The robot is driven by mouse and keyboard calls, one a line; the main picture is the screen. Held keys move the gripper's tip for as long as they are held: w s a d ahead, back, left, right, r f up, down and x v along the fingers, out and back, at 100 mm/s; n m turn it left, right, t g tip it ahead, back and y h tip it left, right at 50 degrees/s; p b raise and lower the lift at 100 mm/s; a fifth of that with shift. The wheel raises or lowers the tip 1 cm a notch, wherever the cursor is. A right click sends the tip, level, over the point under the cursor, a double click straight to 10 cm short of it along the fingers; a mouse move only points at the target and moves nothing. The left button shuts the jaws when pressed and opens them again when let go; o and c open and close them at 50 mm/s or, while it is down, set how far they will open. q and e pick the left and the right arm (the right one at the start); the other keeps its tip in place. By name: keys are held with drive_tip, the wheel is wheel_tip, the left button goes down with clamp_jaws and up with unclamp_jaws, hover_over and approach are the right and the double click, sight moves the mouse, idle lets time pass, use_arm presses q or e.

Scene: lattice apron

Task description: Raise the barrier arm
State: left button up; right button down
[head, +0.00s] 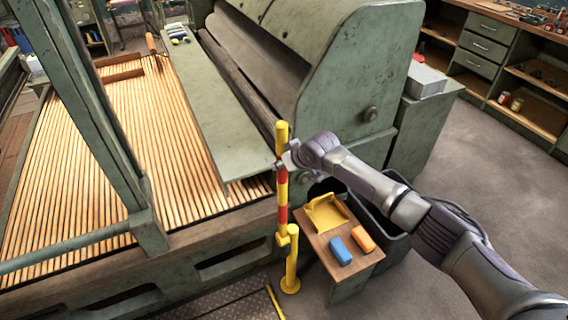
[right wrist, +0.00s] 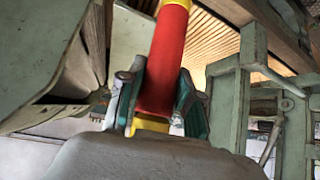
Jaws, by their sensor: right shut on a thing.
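The barrier arm (head: 282,205) is a yellow bar with red bands and stands nearly upright in the head view. Its lower end meets a short yellow post (head: 291,262) with a round base. My right gripper (head: 283,165) is shut around the upper part of the bar. In the right wrist view the barrier arm's red band (right wrist: 165,62) runs between the two fingers of the right gripper (right wrist: 158,105). The fingers hide part of the bar. My left gripper is not in view.
A small wooden table (head: 318,240) beside the post holds a yellow dustpan-like tray (head: 326,214), a blue block (head: 340,251) and an orange block (head: 363,239). A dark bin (head: 398,245) stands behind it. A large green machine (head: 345,70) and slatted bed (head: 110,150) lie beyond.

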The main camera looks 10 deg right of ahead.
drive_tip(key=c, duration=1.2)
unclamp_jaws()
drive_tip(key=o, duration=0.4)
drive_tip(key=shift+w+a+f, duration=0.1)
drive_tip(key=shift+w, duration=0.2)
drive_tip(key=shift+o, duration=0.2)
drive_tip(key=v, duration=1.2)
